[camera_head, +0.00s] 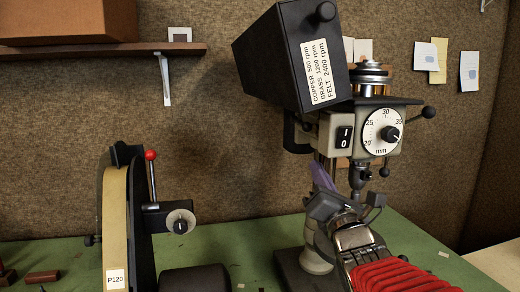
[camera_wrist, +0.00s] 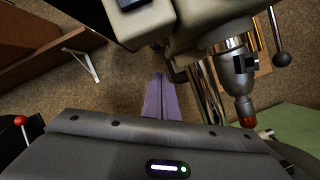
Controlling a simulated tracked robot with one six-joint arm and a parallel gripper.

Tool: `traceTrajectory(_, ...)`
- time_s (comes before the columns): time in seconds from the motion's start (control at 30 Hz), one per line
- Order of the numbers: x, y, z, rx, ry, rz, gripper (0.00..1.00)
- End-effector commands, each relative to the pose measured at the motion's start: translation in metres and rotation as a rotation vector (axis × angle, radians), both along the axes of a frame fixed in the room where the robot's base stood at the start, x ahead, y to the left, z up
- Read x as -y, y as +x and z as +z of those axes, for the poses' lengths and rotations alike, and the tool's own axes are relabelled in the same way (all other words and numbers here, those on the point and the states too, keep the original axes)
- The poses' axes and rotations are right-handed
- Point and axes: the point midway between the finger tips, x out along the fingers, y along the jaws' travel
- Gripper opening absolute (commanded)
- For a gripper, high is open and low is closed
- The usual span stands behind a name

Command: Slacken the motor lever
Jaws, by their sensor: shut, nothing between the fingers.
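The drill press (camera_head: 345,135) stands on the green bench, its black belt cover (camera_head: 270,60) tilted up and open, with a speed label. I cannot tell for certain which part is the motor lever. A dark bracket-like handle (camera_head: 290,132) shows at the left of the press head. A black ball-ended lever (camera_head: 428,112) sticks out at the right; a ball-ended lever also shows in the wrist view (camera_wrist: 282,58). My gripper (camera_head: 320,174) has purple fingers, shut and empty, below the head and left of the chuck. The fingers also point up in the wrist view (camera_wrist: 159,85).
A belt grinder (camera_head: 118,215) with a red-knobbed lever (camera_head: 151,157) stands at left. The drill chuck (camera_wrist: 238,80) hangs right of my fingers. The green bench (camera_head: 240,250) is mostly clear between grinder and press.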

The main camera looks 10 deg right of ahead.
Motion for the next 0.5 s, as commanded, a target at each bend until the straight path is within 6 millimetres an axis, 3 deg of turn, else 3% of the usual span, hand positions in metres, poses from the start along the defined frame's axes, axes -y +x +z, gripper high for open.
traceTrajectory(0.27, -0.007, -0.011, -0.044, -0.184, 0.47, 0.038, 0.0)
traceTrajectory(0.5, -0.018, -0.033, -0.09, -0.325, 0.907, 0.003, 0.0)
